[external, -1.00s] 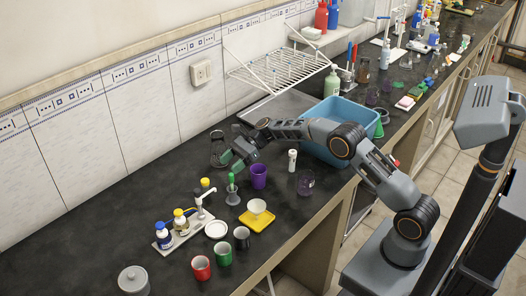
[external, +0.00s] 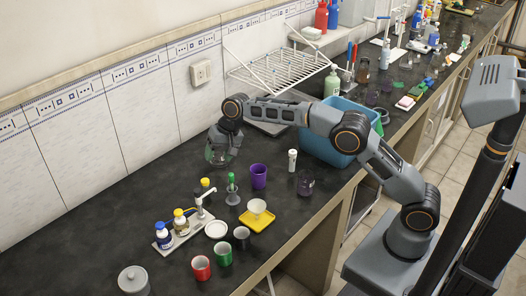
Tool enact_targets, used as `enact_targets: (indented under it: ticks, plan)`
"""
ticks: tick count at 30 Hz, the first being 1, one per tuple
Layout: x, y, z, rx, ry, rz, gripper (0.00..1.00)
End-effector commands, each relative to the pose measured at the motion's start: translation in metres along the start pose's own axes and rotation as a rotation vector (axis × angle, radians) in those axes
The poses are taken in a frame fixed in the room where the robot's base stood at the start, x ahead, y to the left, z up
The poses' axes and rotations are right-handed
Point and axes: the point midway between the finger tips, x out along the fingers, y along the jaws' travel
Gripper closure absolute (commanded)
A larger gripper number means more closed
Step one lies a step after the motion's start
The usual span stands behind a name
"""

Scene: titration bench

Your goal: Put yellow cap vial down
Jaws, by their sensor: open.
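A small vial with a yellow cap (external: 205,183) stands upright on the dark bench, behind the white pump dispenser. A bottle with a yellow top (external: 181,220) stands beside a blue-topped bottle on the white tray; I cannot tell for certain which is the task's vial. My gripper (external: 217,158) is open and points down at the back of the bench, at a clear glass vessel that it partly hides. I cannot tell whether it touches the glass. It is apart from both yellow-topped things.
A green-topped piece in a grey holder (external: 231,190), a purple cup (external: 258,176) and a yellow tray (external: 258,222) with a white bowl stand near the vial. Red (external: 201,267), green and black cups line the front. A blue basin (external: 325,148) stands right.

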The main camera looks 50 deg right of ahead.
Motion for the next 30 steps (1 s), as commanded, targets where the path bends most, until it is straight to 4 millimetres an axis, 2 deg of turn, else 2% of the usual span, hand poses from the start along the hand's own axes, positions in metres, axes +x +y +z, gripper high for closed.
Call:
enact_targets:
  ticks: [1,3,7,9,21,27,30]
  plan:
    - [-0.009,-0.011,0.005,-0.158,0.058,0.052,0.41]
    - [-0.014,-0.020,0.008,-0.366,0.132,0.127,0.41]
    - [-0.021,-0.033,0.011,-0.645,0.222,0.237,0.41]
    - [0.004,-0.019,0.011,-0.623,0.211,0.234,0.41]
    - [0.076,-0.002,-0.002,-0.614,0.211,0.230,0.41]
    - [0.101,0.001,-0.010,-0.614,0.213,0.229,0.41]
    - [0.107,0.002,-0.011,-0.614,0.213,0.228,0.41]
